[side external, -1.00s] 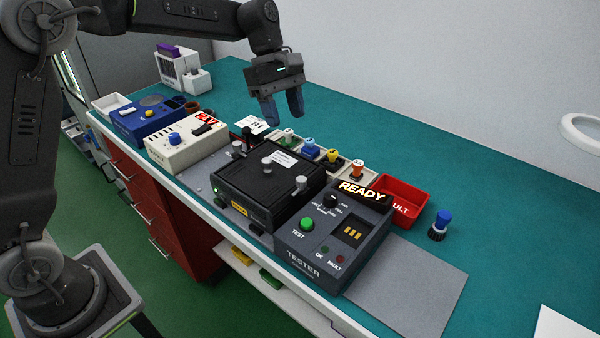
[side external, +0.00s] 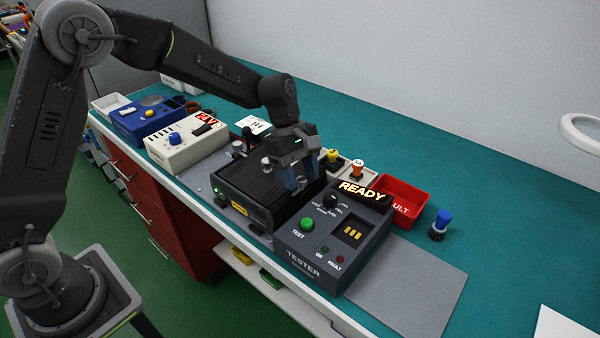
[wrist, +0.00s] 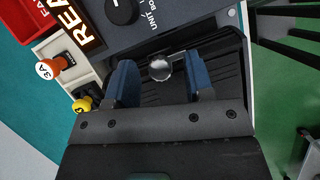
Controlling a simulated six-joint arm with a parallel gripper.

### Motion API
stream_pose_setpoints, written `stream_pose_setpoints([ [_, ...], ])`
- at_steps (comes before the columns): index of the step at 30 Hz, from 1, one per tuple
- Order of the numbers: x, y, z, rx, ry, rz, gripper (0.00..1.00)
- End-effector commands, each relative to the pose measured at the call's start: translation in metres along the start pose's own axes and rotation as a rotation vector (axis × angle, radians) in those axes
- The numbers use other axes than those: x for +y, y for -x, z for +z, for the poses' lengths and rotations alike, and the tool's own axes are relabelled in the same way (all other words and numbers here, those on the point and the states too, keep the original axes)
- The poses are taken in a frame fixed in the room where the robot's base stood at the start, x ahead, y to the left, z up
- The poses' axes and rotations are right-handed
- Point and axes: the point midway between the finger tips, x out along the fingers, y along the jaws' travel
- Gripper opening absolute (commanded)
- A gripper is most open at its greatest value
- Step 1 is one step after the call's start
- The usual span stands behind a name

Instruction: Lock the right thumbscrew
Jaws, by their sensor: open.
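The right thumbscrew, a round silver knob (wrist: 160,69), stands at the edge of the black unit (side external: 233,191) on the side toward the tester. In the wrist view my gripper (wrist: 160,85) is open, with its blue fingers on either side of the knob and a gap to each. In the side view my gripper (side external: 297,188) is low over the right part of the black unit and largely hides the knob. Another silver knob (side external: 266,161) shows on top of the unit.
The dark tester (side external: 322,262) with its lit READY sign (side external: 363,190) stands right beside the unit. Yellow and orange-topped plugs (side external: 357,167) and a red bin (side external: 404,196) are behind. A brush (side external: 440,226) stands to the right. Bare teal bench (side external: 510,240) lies to the right.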

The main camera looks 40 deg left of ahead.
Motion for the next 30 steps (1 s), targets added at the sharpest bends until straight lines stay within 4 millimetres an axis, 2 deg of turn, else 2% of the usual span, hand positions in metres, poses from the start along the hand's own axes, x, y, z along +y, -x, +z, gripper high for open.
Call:
stream_pose_setpoints([
  [5,0.0000,0.0000,0.0001,0.000,0.000,0.000,0.46],
  [19,0.0000,0.0004,0.0001,0.000,-0.001,0.000,0.01],
  [30,0.0007,0.0006,0.0000,0.001,-0.052,-0.021,0.00],
])
